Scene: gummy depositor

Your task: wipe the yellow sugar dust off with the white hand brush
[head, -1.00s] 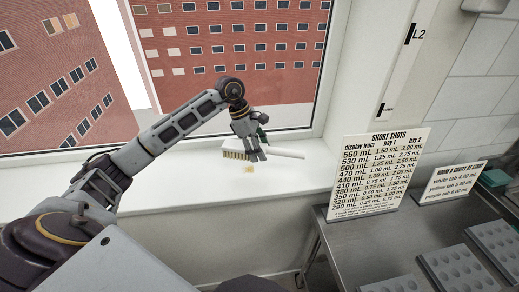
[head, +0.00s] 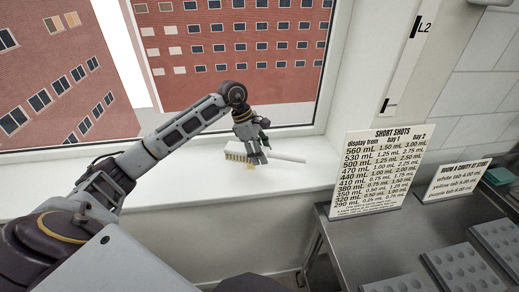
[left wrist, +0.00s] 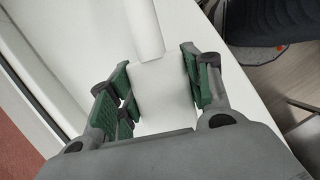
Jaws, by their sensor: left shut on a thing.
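The white hand brush (head: 288,158) lies level over the white window sill, its handle pointing right and its tan bristles (head: 240,157) facing down. My left gripper (head: 257,158) is shut on the brush from above, and the brush also shows between the green finger pads in the left wrist view (left wrist: 165,95). A small patch of yellow sugar dust (head: 249,167) shows on the sill at the lower edge of the bristles, partly hidden by the brush. Whether the bristles touch the sill is hard to tell. My right gripper is not in view.
The white sill (head: 190,190) is clear around the brush. The window stands behind it. To the right, a metal table (head: 350,240) holds a short shots sign (head: 380,170), a smaller sign (head: 455,182) and grey moulds (head: 450,270).

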